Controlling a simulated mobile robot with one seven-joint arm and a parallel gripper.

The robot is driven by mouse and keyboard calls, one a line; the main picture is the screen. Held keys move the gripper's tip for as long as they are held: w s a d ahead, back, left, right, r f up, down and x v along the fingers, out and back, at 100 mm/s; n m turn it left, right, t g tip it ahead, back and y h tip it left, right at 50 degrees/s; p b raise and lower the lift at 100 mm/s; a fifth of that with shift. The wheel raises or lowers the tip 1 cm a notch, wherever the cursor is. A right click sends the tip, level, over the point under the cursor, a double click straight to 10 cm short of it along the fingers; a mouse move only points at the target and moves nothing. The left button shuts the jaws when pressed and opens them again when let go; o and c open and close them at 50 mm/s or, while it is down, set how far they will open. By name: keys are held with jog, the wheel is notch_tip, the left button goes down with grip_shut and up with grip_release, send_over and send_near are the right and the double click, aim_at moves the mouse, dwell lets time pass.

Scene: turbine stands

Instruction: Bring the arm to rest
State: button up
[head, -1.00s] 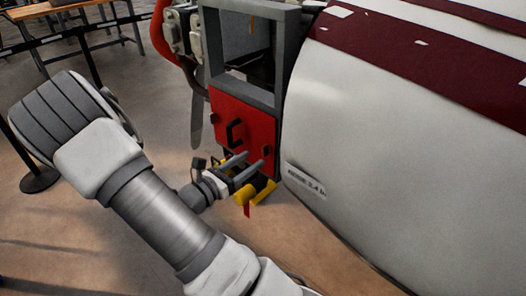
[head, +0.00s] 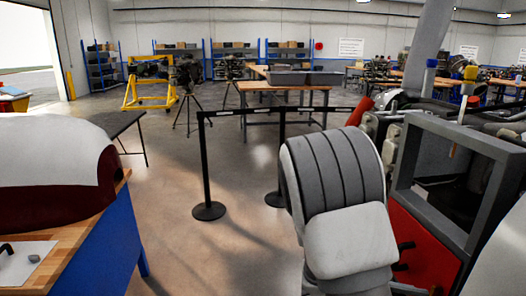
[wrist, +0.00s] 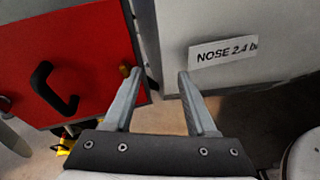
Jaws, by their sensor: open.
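My gripper (wrist: 158,92) is open and empty in the wrist view, its two fingers apart. Ahead of it on the left is a red panel (wrist: 70,58) with a black handle (wrist: 52,88) and a small yellow knob near the left fingertip. I cannot tell whether that finger touches the panel. On the right is a white casing (wrist: 210,25) with a "NOSE 2.4" label (wrist: 223,50). In the head view my bent arm stands at the lower right of centre, and the gripper is out of the picture. The red panel (head: 422,248) shows partly behind the arm.
A grey open frame (head: 400,165) stands right of my arm. Black barrier posts (head: 207,165) stand on the floor behind it. A workbench with a blue side (head: 90,245) is at the left. Open floor (head: 170,215) lies between bench and posts.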

jog(key=s+a+r+m+t+y+p, duration=0.3)
jog(key=a+r+m+y, duration=0.4)
jog(key=a+r, duration=0.3)
jog(key=s+a+r+m+t+y+p, duration=0.3)
jog(key=s+a+r+m+y, duration=0.3)
jog(key=a+r, duration=0.4)
jog(key=shift+a+r+m+t+y, duration=0.35)
jog(key=shift+a+m+t+y, duration=0.25)
jog(key=shift+y, duration=0.4)
jog(key=shift+s+d, duration=0.1)
jog(key=shift+c, duration=0.6)
jog(key=shift+a, duration=0.2)
